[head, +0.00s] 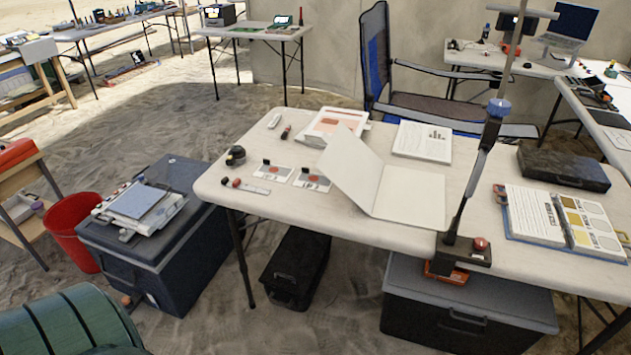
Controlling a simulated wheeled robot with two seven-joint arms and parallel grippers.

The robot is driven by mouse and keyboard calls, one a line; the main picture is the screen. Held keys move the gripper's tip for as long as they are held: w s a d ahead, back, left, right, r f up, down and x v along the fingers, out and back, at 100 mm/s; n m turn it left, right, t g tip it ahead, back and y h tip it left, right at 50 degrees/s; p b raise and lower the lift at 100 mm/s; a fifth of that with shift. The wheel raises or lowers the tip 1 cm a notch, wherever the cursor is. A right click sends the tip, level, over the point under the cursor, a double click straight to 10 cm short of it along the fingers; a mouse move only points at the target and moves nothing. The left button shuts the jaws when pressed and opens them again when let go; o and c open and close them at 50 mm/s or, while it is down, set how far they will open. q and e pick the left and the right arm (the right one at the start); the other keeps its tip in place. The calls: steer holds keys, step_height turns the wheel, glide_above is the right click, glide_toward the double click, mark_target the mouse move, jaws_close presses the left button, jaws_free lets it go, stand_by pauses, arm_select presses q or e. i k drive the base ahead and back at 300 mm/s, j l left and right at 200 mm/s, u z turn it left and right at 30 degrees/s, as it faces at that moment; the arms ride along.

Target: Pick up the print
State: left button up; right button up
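Several printed items lie on the white table (300,225), and I cannot tell which one is the print. A white sheet with a dark bar chart (422,141) lies toward the back. A sheet with an orange-red picture (333,124) lies left of it, partly hidden by an open blank folder (352,170). Two small cards with red spots, one on the left (272,171) and one on the right (312,180), lie near the left end. Neither of my grippers is in view.
An open binder (540,217) and a dark case (563,169) lie at the table's right. A pole on a clamp (463,246) rises from the front edge. A folding chair (400,90) stands behind. A dark cooler (150,250) and red bucket (75,230) stand left.

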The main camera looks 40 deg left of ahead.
mark_target(306, 179)
steer(key=i+j, duration=0.1)
steer(key=j, duration=0.3)
steer(key=i+j, duration=0.1)
steer(key=j, duration=0.3)
steer(key=i+j, duration=0.1)
steer(key=j, duration=0.25)
steer(key=i+j, duration=0.1)
steer(key=j, duration=0.3)
steer(key=i+j, duration=0.1)
steer(key=j, duration=0.3)
steer(key=i+j, duration=0.15)
steer(key=j, duration=0.25)
